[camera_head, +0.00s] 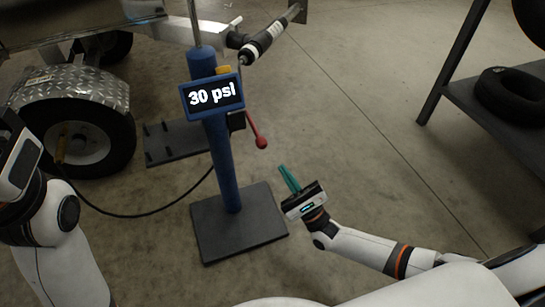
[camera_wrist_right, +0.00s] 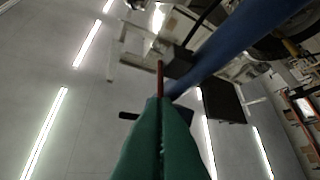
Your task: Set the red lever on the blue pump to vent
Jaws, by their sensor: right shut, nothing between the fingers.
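The blue pump (camera_head: 222,160) is an upright blue post with a display reading "30 psi" (camera_head: 212,95). Its red lever (camera_head: 256,130) comes from a black block on the post's right side and slants down to the right, ending in a round knob. My right gripper (camera_head: 288,178), with green fingers, is shut and empty, below and right of the knob, apart from it in the head view. In the right wrist view the shut fingertips (camera_wrist_right: 160,102) line up with the red lever (camera_wrist_right: 160,78) and hide its end. My left gripper (camera_head: 18,155) is at the left edge, its fingers unclear.
The post stands on a dark base plate (camera_head: 240,240). A trailer wheel (camera_head: 80,140) is at the left, with a black hose (camera_head: 140,214) running to the post. A dark shelf (camera_head: 480,105) with a black tyre stands at the right. The floor between is clear.

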